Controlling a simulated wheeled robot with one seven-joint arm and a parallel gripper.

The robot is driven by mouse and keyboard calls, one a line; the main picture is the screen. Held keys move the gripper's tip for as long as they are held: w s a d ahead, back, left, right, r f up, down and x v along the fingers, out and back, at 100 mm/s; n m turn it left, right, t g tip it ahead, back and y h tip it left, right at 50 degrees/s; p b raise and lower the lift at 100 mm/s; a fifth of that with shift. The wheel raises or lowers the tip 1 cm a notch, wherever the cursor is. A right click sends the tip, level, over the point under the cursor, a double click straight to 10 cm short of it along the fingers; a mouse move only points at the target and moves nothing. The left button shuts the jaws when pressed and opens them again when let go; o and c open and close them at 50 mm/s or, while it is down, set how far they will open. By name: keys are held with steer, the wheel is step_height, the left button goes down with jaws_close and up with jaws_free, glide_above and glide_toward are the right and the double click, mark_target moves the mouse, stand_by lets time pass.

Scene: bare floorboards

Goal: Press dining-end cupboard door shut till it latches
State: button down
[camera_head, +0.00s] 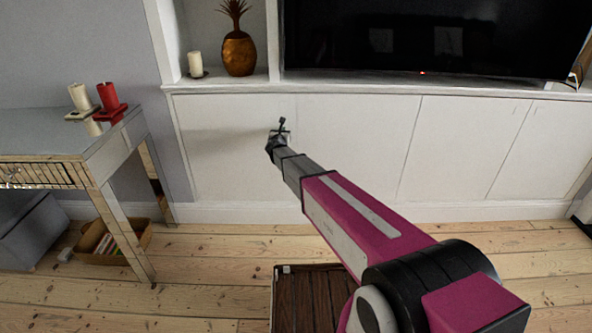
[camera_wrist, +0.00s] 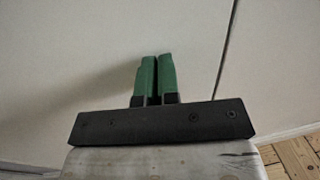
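White cupboard doors run below the television shelf. The leftmost door (camera_head: 225,155) has my gripper (camera_head: 281,128) in front of it, close to its right-hand edge. In the wrist view, my gripper's green fingers (camera_wrist: 157,75) are side by side with nothing held between them. They point at the pale door face (camera_wrist: 70,60), left of a dark upright seam. The door looks flush or nearly flush with its neighbour (camera_head: 355,145). Whether the fingertips touch it, and whether it is latched, I cannot tell.
A mirrored side table (camera_head: 115,145) with candles stands at the left, with a basket (camera_head: 95,243) beneath. A television (camera_head: 430,35) and a pineapple ornament (camera_head: 239,53) are above the doors. A dark slatted crate (camera_head: 305,300) is on the floorboards.

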steer(key=s+a, duration=0.2)
steer(key=s, duration=1)
steer(key=shift+s, duration=0.4)
stand_by(0.8)
